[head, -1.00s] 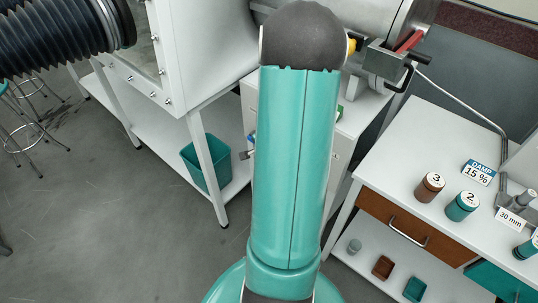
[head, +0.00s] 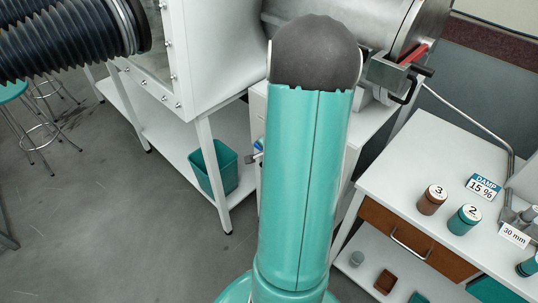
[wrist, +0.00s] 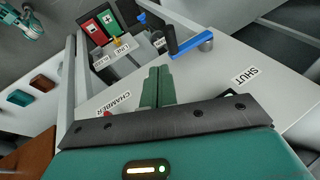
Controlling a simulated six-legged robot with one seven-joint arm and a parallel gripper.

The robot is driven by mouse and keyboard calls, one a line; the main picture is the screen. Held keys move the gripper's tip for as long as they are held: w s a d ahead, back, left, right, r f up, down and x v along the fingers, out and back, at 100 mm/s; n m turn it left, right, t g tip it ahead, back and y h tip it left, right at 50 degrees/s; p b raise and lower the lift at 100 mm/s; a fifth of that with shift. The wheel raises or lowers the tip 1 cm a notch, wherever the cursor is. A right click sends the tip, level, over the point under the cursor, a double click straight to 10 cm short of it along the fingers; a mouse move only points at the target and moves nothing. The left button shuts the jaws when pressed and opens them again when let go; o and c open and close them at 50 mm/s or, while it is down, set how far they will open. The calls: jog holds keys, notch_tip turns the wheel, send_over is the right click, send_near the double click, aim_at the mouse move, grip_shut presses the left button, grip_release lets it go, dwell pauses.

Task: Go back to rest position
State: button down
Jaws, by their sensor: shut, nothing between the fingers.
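My gripper (wrist: 158,84) shows in the wrist view with its two green fingers together and nothing between them. It points toward a white panel (wrist: 235,80) with labels reading CHAMBER (wrist: 112,103) and SHUT (wrist: 245,76). A blue-handled lever (wrist: 192,45) lies beyond the fingertips; I see no contact with it. In the head view my teal arm link with its dark rounded joint fills the middle, and my gripper is hidden there.
A white bench (head: 400,150) at the right holds jars marked 3 (head: 432,200) and 2 (head: 464,220) and a damp sign (head: 483,187). A white cabinet (head: 215,50) and a teal bin (head: 213,168) stand left of my arm. Grey floor (head: 110,220) is open at left.

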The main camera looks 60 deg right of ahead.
dwell(0.3)
jog(key=w+a+r+n+t, duration=0.1)
jog(key=w+a+r+n, duration=0.35)
jog(key=a+r, duration=0.4)
jog(key=w+a+r+n, duration=0.3)
jog(key=a+r+n, duration=0.2)
jog(key=a+r, duration=0.3)
jog(key=s+a+r+n+y, duration=0.1)
jog(key=s+a+r+n, duration=0.2)
jog(key=a, duration=0.5)
jog(key=s+a+r+n+y, duration=0.1)
jog(key=s+a+r+n, duration=0.3)
jog(key=a, duration=0.3)
jog(key=s+a+r+n+y, duration=0.2)
jog(key=s+a+r+n, duration=0.1)
jog(key=a, duration=0.5)
jog(key=shift+s+a+r+n+t, duration=0.2)
jog(key=shift+a+n+t, duration=0.15)
jog(key=shift+n, duration=0.5)
jog(key=shift+d, duration=0.25)
